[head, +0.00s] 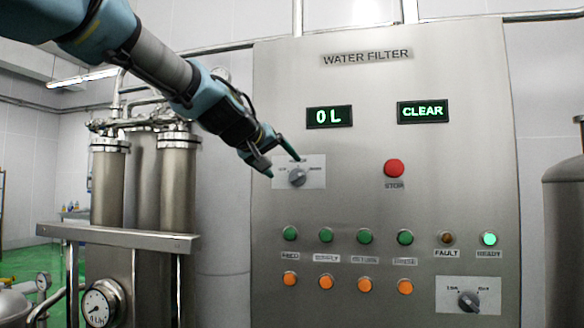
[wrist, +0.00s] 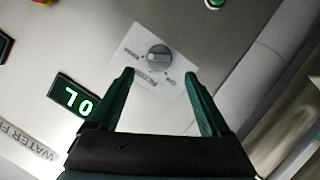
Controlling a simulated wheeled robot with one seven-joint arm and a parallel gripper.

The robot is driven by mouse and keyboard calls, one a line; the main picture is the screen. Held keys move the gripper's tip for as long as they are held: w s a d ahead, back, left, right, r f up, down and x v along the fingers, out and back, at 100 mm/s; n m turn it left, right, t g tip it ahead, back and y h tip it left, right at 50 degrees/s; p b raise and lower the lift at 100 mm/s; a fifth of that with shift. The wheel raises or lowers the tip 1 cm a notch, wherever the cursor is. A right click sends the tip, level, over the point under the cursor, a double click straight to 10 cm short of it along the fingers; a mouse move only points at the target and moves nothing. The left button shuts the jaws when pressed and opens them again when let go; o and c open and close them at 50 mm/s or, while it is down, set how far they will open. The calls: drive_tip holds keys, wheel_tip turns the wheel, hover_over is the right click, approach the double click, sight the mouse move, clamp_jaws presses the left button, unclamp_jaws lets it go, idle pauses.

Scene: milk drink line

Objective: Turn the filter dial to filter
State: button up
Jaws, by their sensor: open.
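A round grey dial (head: 297,177) sits on a white label plate (head: 312,183) on the steel panel, below the "0 L" display. In the wrist view the dial (wrist: 159,57) lies just beyond my fingertips, roughly centred between them. Small words are printed around it on the plate (wrist: 143,35), too blurred to read surely; its setting cannot be told. My gripper (head: 286,166) is open and empty, with its green fingers pointing at the panel, one at each side of the dial. The fingers (wrist: 159,71) appear apart from the dial.
A red stop button (head: 394,168) is right of the dial. Several green buttons (head: 325,235) and orange buttons (head: 326,282) lie below. A second dial (head: 468,301) is at the panel's lower right. Steel filter tanks (head: 177,185) stand at the left. The panel around the dial is flat and clear.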

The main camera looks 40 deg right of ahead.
sight(295, 176)
drive_tip(key=p+x, duration=0.3)
drive_tip(key=x, duration=0.2)
drive_tip(key=shift+d, duration=0.3)
drive_tip(key=shift+w+d+f+p, duration=0.25)
drive_tip(key=shift+d+f+p, duration=0.1)
drive_tip(key=shift+d, duration=0.25)
clamp_jaws()
